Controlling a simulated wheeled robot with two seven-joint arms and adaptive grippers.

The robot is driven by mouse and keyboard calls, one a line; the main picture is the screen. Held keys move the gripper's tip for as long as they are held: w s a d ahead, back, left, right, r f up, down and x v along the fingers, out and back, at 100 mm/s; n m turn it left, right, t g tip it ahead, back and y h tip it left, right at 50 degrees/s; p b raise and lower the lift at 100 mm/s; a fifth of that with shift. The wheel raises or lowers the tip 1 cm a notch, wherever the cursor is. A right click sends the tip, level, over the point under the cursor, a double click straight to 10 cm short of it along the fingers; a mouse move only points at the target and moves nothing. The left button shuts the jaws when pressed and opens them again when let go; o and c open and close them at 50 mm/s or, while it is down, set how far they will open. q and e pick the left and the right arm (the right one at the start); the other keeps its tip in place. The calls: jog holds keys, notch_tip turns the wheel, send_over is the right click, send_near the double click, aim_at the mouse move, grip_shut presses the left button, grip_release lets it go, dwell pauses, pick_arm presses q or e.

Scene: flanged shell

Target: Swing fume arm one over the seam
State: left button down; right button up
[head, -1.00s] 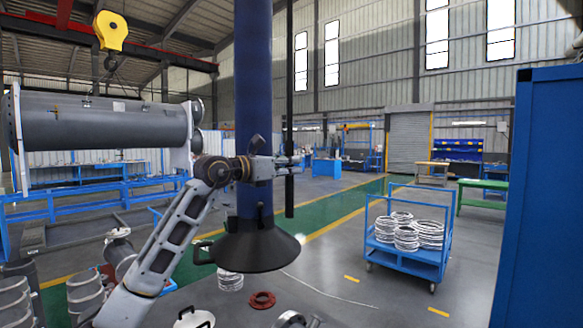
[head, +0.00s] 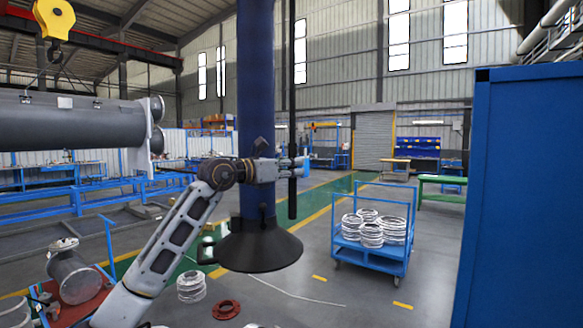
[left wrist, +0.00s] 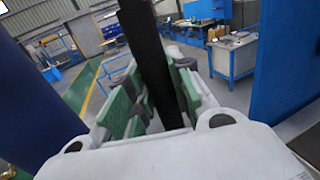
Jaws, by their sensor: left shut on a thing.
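The fume arm shows in the head view as a dark blue upright duct (head: 256,90) with a flared black hood (head: 258,248) at its lower end. A thin black rod (head: 291,100) hangs upright just right of the duct. My left gripper (head: 295,167) reaches across the duct and is shut on this rod. In the left wrist view the rod (left wrist: 147,50) stands between the green-padded fingers (left wrist: 155,105). The grey flanged shell (head: 75,122) hangs at the left, cut off by the picture edge. No seam can be made out. My right gripper is not in view.
A yellow hoist hook (head: 54,18) hangs above the shell. A blue trolley (head: 365,258) with white coils stands right of the hood. A tall blue cabinet (head: 520,200) fills the right side. A red flange (head: 226,309) and coils lie on the floor below the hood.

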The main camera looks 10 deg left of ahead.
pick_arm(q)
jog(key=c, duration=1.3)
grip_release()
jog(key=shift+s+a, duration=0.1)
jog(key=shift+a, duration=0.05)
jog(key=shift+o, duration=0.2)
jog(key=v, duration=1.2)
